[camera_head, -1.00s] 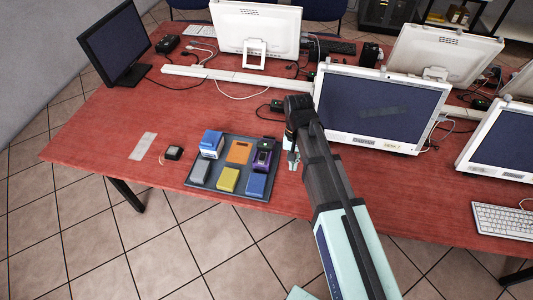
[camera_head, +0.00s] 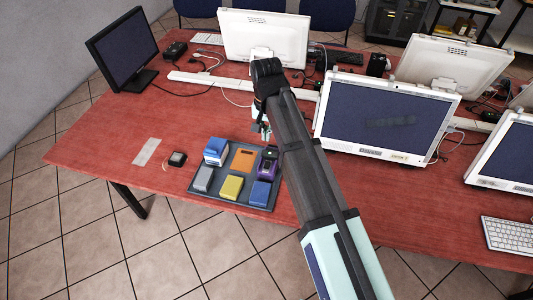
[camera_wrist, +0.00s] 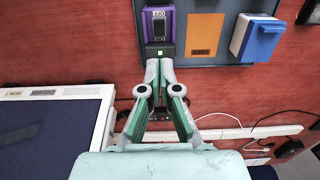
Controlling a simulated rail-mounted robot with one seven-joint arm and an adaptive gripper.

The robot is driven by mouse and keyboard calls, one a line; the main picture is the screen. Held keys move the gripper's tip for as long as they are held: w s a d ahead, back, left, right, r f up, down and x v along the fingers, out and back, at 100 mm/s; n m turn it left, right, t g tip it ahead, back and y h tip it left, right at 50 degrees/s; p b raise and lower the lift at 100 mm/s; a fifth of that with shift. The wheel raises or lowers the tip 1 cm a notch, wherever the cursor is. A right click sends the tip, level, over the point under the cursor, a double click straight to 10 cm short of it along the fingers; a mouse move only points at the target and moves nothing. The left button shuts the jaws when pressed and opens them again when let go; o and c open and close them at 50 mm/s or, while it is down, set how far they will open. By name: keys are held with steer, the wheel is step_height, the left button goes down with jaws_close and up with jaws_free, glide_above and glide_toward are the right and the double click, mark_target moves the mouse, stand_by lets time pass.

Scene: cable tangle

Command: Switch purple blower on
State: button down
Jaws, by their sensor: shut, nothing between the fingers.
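The purple blower (camera_head: 267,167) sits in the back right corner of the dark board (camera_head: 217,191), partly hidden by my arm in the head view. In the head view my gripper (camera_head: 266,135) is just behind the blower.
The board also holds an orange plate (camera_head: 242,159), a blue-and-white box (camera_head: 216,151), and grey, yellow (camera_head: 231,187) and blue (camera_head: 260,193) blocks. A monitor (camera_head: 385,115) stands close right of my arm. A white cable duct (camera_head: 215,80) runs behind.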

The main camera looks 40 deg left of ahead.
mark_target(266, 167)
step_height(266, 167, down, 14)
steer(key=p, duration=0.4)
stand_by(0.3)
steer(key=shift+s+d+f+b, duration=0.1)
steer(key=shift+s+f+b, duration=0.1)
steer(key=shift+f+b, duration=0.3)
steer(key=shift+s+d+t+b, duration=0.1)
steer(key=shift+s+t+b, duration=0.05)
steer(key=shift+t+b, duration=0.55)
steer(key=shift+r, duration=0.1)
